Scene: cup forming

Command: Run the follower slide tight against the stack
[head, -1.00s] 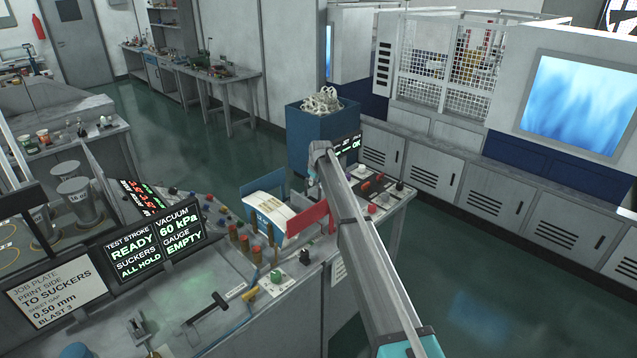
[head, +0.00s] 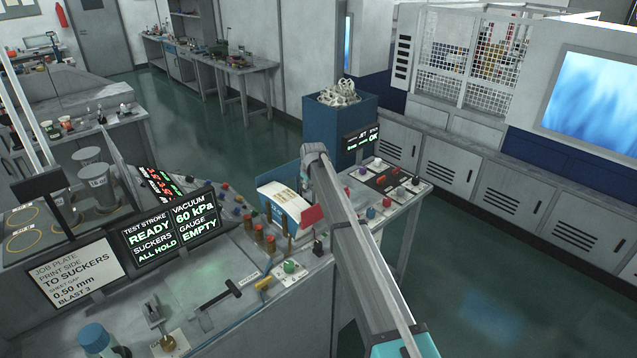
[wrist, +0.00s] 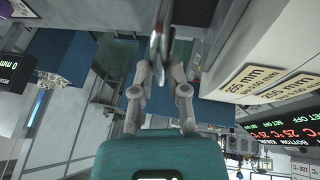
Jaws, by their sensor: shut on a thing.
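The stack of pale blanks (head: 285,205) lies in a blue-sided holder on the machine bench, left of my arm. The red follower slide (head: 312,215) stands at the right end of the stack, partly hidden behind my arm. It looks close to the blanks, but I cannot tell whether they touch. In the head view my gripper is mostly hidden by the arm's end.
Brass-coloured posts (head: 264,238) and control knobs (head: 290,267) stand in front of the stack. A blue bin (head: 335,122) stands behind. The green floor is open to the right.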

